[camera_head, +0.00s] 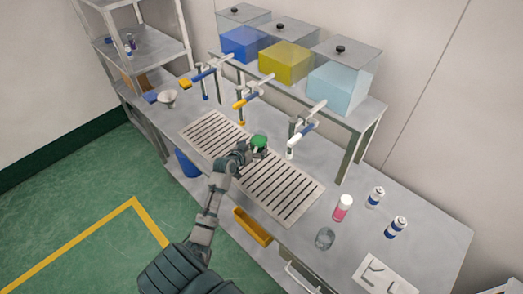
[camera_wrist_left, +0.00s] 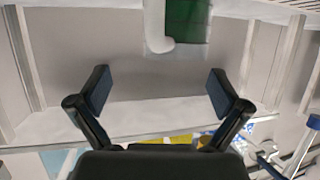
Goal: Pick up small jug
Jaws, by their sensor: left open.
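A small green jug (camera_head: 259,142) stands on the slotted drain grate (camera_head: 205,135) in the middle of the bench. My left gripper (camera_head: 248,152) is just in front of it and to its left, and hides part of it. In the left wrist view the jug's green body (camera_wrist_left: 187,20) shows at the top edge, cut off, with a pale curved piece like a handle beside it. My left gripper's fingers (camera_wrist_left: 158,92) are spread apart in that view with nothing between them. Whether a finger touches the jug cannot be told. My right gripper is not in view.
Three taps, including a white-ended one (camera_head: 293,146), hang over the grate below blue, yellow and light-blue tanks (camera_head: 337,88). A funnel (camera_head: 168,97) is at left.

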